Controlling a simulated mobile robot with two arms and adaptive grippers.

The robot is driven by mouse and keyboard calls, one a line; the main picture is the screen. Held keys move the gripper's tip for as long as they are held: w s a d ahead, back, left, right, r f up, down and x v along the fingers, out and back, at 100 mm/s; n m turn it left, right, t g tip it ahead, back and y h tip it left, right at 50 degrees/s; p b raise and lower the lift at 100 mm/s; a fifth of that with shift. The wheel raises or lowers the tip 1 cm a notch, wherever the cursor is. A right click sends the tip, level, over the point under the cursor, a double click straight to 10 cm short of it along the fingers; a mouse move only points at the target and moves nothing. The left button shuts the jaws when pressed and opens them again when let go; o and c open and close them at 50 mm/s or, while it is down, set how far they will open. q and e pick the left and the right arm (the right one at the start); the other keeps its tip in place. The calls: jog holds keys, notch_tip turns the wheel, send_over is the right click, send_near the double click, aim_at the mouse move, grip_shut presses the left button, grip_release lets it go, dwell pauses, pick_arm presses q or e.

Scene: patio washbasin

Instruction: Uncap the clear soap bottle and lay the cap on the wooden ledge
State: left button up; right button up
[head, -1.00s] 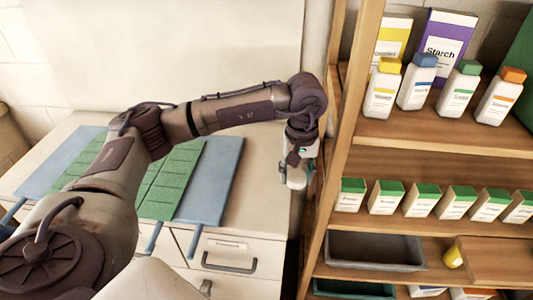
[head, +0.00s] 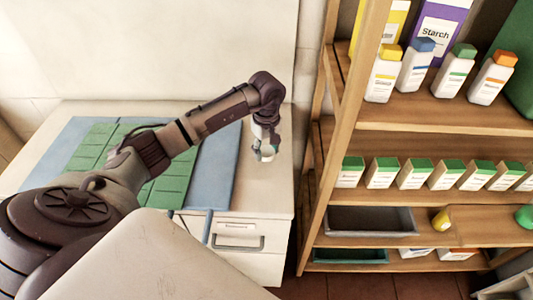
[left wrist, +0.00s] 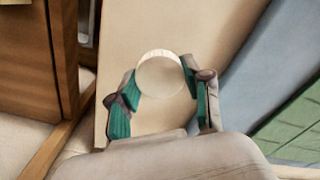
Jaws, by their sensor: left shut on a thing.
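My left gripper (head: 265,150) is over the right part of the pale countertop (head: 272,188). In the left wrist view its teal-padded fingers (left wrist: 160,88) are on either side of a pale round object (left wrist: 160,75) and hold it. Seen end-on, I cannot tell whether it is only the cap or the clear soap bottle with it. In the head view, the fingers partly hide it. No separate clear bottle or loose cap can be made out. Wooden shelves (head: 430,122) stand to the right; I cannot tell which wooden part is the ledge. My right gripper is out of view.
The shelf post (head: 340,130) rises just right of the counter. White bottles with coloured caps (head: 383,75), green-topped boxes (head: 411,175) and a grey tray (head: 370,220) fill the shelves.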

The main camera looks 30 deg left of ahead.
aim_at(267, 151)
pick_arm(q)
notch_tip(267, 151, down, 2)
jog(key=shift+s+f+p, duration=0.1)
jog(key=shift+f+p, duration=0.15)
jog(key=shift+p, duration=0.1)
jog(key=shift+f+b, duration=0.35)
jog(key=shift+f, duration=0.15)
jog(key=o, duration=1.3)
jog(key=shift+r, duration=0.1)
